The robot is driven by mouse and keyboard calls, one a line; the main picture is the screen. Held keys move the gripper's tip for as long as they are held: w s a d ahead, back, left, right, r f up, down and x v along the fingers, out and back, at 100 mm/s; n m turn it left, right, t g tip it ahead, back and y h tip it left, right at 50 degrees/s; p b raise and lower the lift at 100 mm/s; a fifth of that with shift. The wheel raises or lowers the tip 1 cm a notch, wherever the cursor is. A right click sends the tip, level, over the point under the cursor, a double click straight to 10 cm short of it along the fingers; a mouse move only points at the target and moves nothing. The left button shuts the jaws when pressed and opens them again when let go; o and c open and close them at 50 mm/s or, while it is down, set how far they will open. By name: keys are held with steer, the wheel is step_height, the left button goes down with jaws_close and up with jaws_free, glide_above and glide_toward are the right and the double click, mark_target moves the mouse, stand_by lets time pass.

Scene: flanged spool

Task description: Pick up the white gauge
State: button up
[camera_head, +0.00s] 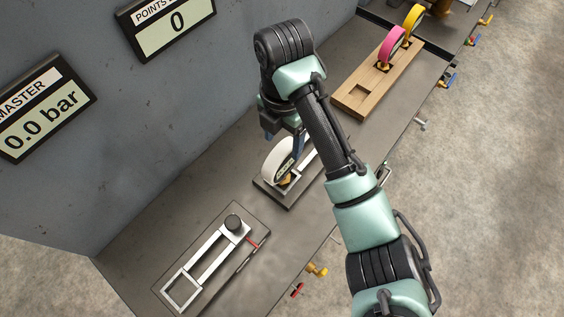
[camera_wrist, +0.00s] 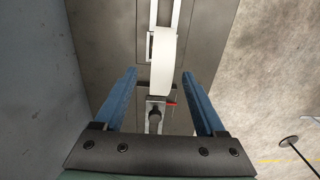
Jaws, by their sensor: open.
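The white gauge (camera_head: 279,156) stands upright on a dark plate with a metal frame, near the middle of the bench. In the wrist view its white rim (camera_wrist: 162,62) shows edge-on, between the lines of my two blue fingers and a little beyond their tips. My gripper (camera_wrist: 160,72) is open, with clear space on both sides of the gauge. In the head view my gripper (camera_head: 284,142) is just above and beside the gauge, and my arm partly hides it and the plate.
A second metal frame with a black knob (camera_head: 234,222) lies at the front left. A grey wall with displays (camera_head: 42,108) runs along the left.

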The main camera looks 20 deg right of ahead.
mark_target(282, 167)
steer(key=shift+s+a+f+p, duration=0.15)
steer(key=shift+f+p, duration=0.35)
steer(key=shift+f, duration=1.2)
steer(key=shift+s+d+f+p, duration=0.1)
steer(key=shift+f+p, duration=0.35)
steer(key=shift+f, duration=1.25)
jaws_close()
